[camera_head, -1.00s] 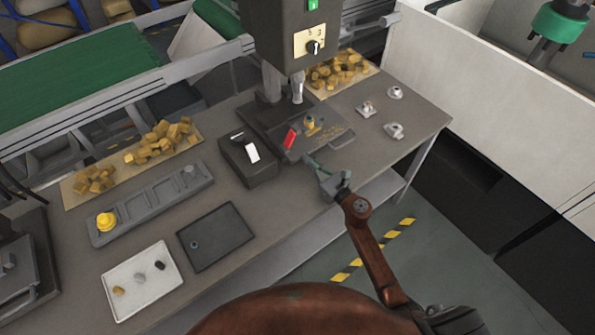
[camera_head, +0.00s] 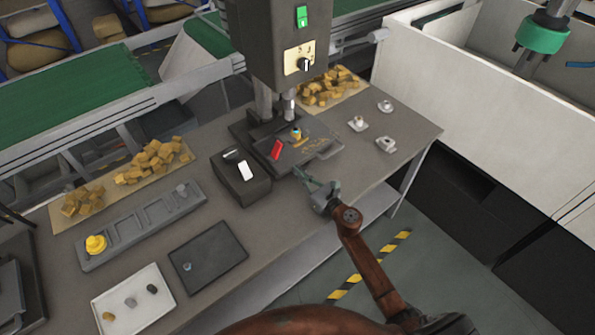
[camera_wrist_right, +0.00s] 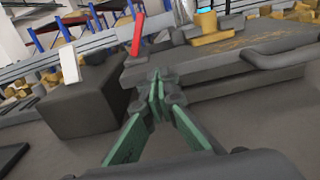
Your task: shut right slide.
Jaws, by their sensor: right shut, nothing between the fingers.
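A dark flat slide plate (camera_head: 310,152) with a bar handle at its right sits on the base of the drill-like machine (camera_head: 275,50). A brass-coloured part (camera_head: 296,134) stands on it, with a red lever (camera_head: 277,149) at its left. The plate and handle also show in the right wrist view (camera_wrist_right: 215,58). My right gripper (camera_head: 302,173) is shut and empty at the near edge of the plate. In the wrist view its green fingertips (camera_wrist_right: 157,84) meet just in front of the plate's near left corner; contact cannot be told. My left gripper is out of view.
A dark box (camera_head: 240,180) with a white rocker stands just left of the plate. A black tray (camera_head: 225,262), a white tray (camera_head: 150,315) and a grey slotted fixture (camera_head: 130,228) lie further left. Small metal parts (camera_head: 386,145) lie on the right of the table.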

